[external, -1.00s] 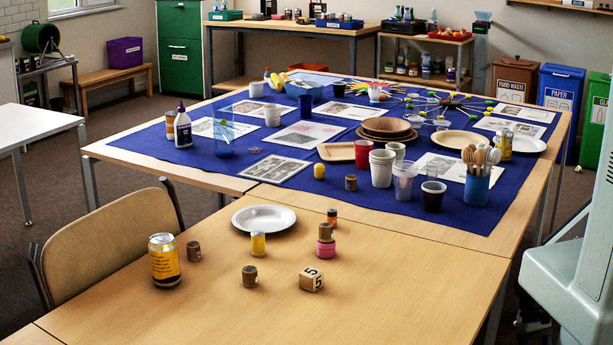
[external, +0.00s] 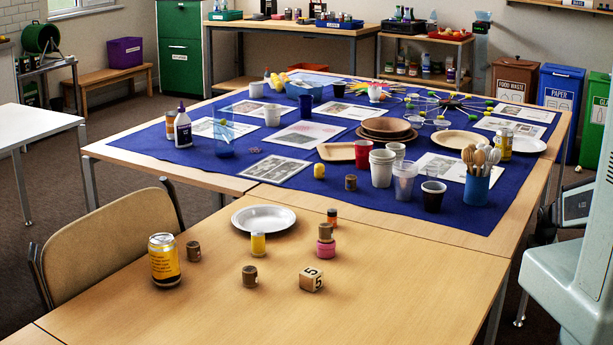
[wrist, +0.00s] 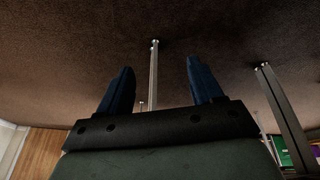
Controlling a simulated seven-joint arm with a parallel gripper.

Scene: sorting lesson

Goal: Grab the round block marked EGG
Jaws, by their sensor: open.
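Several small round blocks stand on the near wooden table in the external view, and no EGG marking is readable on any. They are a brown block (external: 193,251), another brown block (external: 249,276), a yellow block (external: 258,244), an orange block (external: 332,216) and a brown block (external: 325,231) stacked on a pink one (external: 326,248). Farther back on the blue cloth are a yellow block (external: 319,171) and a brown one (external: 351,183). My gripper (wrist: 160,65) is open and empty in the wrist view, facing the floor and table legs, away from the blocks.
A yellow can (external: 164,260), a white plate (external: 264,219) and a number cube (external: 311,279) share the near table (external: 400,290). Its right part is clear. Cups, bowls and papers crowd the blue cloth (external: 262,207). A chair (external: 105,245) stands at the left.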

